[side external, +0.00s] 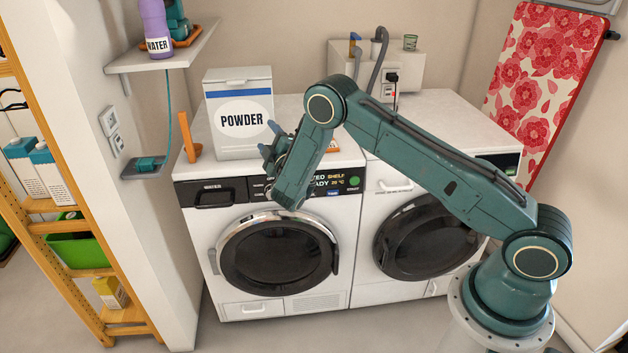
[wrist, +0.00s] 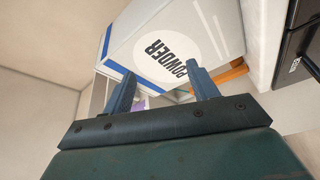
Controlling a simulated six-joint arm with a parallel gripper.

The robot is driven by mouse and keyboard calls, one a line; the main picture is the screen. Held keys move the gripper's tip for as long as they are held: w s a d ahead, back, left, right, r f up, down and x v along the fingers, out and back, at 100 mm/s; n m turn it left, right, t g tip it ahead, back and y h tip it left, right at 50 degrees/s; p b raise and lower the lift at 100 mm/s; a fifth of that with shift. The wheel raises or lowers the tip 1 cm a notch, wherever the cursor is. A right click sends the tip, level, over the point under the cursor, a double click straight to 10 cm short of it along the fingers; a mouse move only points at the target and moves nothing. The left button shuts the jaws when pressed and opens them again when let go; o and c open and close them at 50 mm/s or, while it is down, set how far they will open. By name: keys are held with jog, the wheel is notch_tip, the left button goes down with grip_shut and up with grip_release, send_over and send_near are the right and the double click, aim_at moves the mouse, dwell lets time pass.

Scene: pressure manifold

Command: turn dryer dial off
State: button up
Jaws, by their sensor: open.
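Two white front-loading machines stand side by side, a left one (side external: 232,276) and a right one (side external: 377,262); I cannot tell for certain which is the dryer. No dial can be made out; my arm covers part of this panel. The right machine's panel shows only partly, with a dark display (side external: 512,162). My gripper (side external: 271,150) is open and empty, above the left machine's top front edge, in front of the powder box. In the wrist view its two fingers (wrist: 163,80) are spread apart.
The white powder box (side external: 239,140) stands on the left machine, close to my fingers; it fills much of the wrist view (wrist: 150,35). An orange upright piece (side external: 188,138) stands left of it. A wall shelf (side external: 165,52) holds a purple water bottle (side external: 155,20).

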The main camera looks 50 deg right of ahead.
jog(key=shift+f, duration=0.1)
jog(key=s+a+f+m+g, duration=0.4)
jog(key=f+m, duration=0.3)
jog(key=m, duration=0.1)
jog(key=s+a+f+m+g+h, duration=0.1)
jog(key=s+a+f+m+g, duration=0.3)
jog(key=f+m, duration=0.3)
jog(key=shift+s+a+m+g, duration=0.3)
jog(key=shift+s+a+m, duration=0.15)
jog(key=shift+a+m, duration=0.25)
jog(key=shift+d, duration=0.1)
jog(key=x, duration=1.3)
jog(key=shift+w+d+r+h, duration=0.2)
jog(key=shift+w+d+h, duration=0.05)
jog(key=shift+d+h, duration=0.1)
